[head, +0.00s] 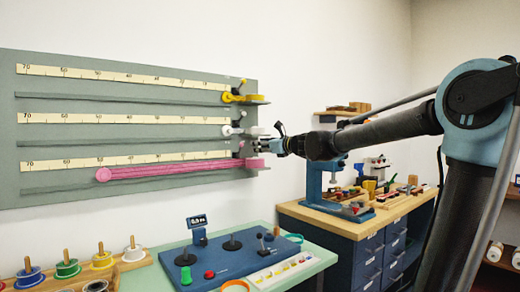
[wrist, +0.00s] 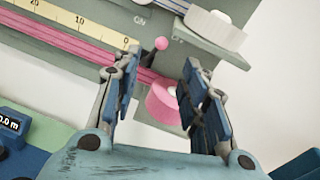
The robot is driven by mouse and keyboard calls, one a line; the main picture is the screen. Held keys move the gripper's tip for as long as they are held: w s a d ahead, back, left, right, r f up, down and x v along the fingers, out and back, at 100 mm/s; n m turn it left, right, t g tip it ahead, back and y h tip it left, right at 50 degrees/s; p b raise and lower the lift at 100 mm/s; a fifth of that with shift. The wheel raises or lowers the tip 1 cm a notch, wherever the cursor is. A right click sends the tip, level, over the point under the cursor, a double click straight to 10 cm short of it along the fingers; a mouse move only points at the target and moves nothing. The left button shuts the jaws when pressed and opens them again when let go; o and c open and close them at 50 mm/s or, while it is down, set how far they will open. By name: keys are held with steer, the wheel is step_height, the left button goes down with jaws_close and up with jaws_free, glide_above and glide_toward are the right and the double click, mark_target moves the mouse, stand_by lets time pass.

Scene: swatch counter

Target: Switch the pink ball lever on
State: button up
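The pink ball lever (wrist: 161,43) shows in the wrist view as a small pink ball on a short dark stem on the grey board, beyond my fingertips. An "ON" label (wrist: 138,20) lies up and left of the ball. In the head view the lever (head: 242,146) is small at the right end of the lowest row, close to my gripper. My gripper (wrist: 155,72) is open and empty, its two blue fingers apart. The pink roll (wrist: 163,103) shows between the fingers, partly hidden by the right one; I cannot tell whether they touch.
The grey wall board (head: 120,138) has three rows with rulers. Above the pink row are a white roll (head: 260,130) and a yellow roll (head: 255,98). A pink ribbon (head: 180,168) runs left to a round end. Below are a blue control box (head: 215,262) and a cluttered workbench (head: 370,225).

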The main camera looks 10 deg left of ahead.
steer(key=s+d+m, duration=0.1)
steer(key=s+d, duration=0.2)
steer(key=d, duration=0.2)
steer(key=r+x, duration=0.1)
steer(key=x, duration=1.6)
steer(key=shift+a+f+y, duration=0.4)
